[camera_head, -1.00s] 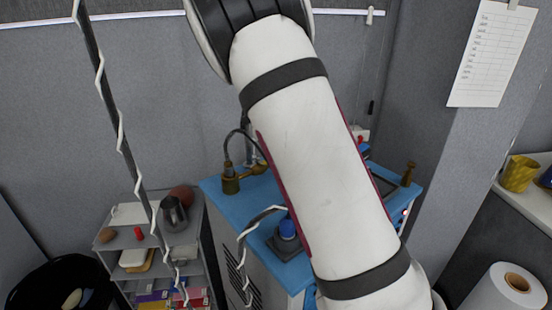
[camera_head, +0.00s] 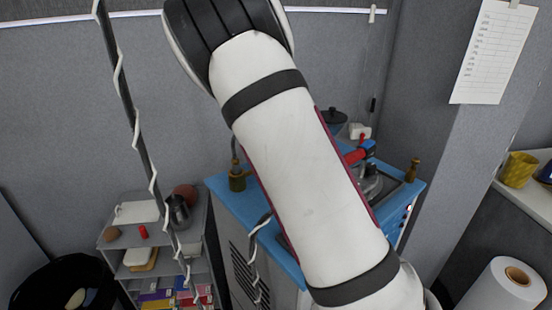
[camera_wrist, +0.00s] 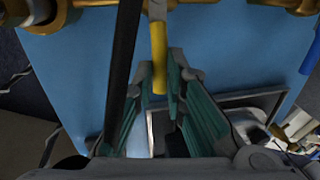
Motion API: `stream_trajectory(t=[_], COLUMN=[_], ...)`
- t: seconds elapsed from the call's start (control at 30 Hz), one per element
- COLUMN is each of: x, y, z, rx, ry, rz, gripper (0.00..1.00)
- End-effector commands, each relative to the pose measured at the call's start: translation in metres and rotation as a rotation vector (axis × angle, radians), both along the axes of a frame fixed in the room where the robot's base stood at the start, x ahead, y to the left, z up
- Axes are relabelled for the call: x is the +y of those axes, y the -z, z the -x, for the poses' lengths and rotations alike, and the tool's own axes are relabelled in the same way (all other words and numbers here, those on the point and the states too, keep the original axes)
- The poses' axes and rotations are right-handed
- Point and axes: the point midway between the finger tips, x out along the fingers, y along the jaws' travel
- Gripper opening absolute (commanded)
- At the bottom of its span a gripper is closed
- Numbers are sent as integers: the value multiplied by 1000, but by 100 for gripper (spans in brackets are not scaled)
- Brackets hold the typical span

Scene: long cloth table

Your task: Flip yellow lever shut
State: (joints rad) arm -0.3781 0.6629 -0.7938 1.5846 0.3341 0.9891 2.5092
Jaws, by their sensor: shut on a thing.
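The yellow lever (camera_wrist: 158,58) shows in the wrist view, hanging down from a grey stem among brass fittings (camera_wrist: 80,4) at the top edge. My gripper (camera_wrist: 161,75) has teal-padded fingers close together, with the lever's lower end between their tips. The fingers are shut on the lever. In the head view, my white arm covers the gripper and the lever. A brass fitting (camera_head: 237,178) stands on the blue bench top just left of my arm.
The blue bench top (camera_head: 236,204) lies under my arm. A red-and-blue fitting (camera_head: 360,150) and a brass piece (camera_head: 412,170) are on its right side. A grey shelf (camera_head: 118,236) with small items is at left. A dark bar (camera_wrist: 122,70) crosses the wrist view.

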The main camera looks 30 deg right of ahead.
Motion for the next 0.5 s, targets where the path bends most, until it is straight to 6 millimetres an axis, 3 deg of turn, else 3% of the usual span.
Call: stream_trajectory(t=[0.1,0.13,0.2,0.5], x=[1,1,1,1], y=[0,0,0,0], z=[0,0,0,0], rx=[-1,-1,-1,-1], ry=[2,2,1,0], rz=[-2,-2,-2,-1], gripper=[0,14,30,32])
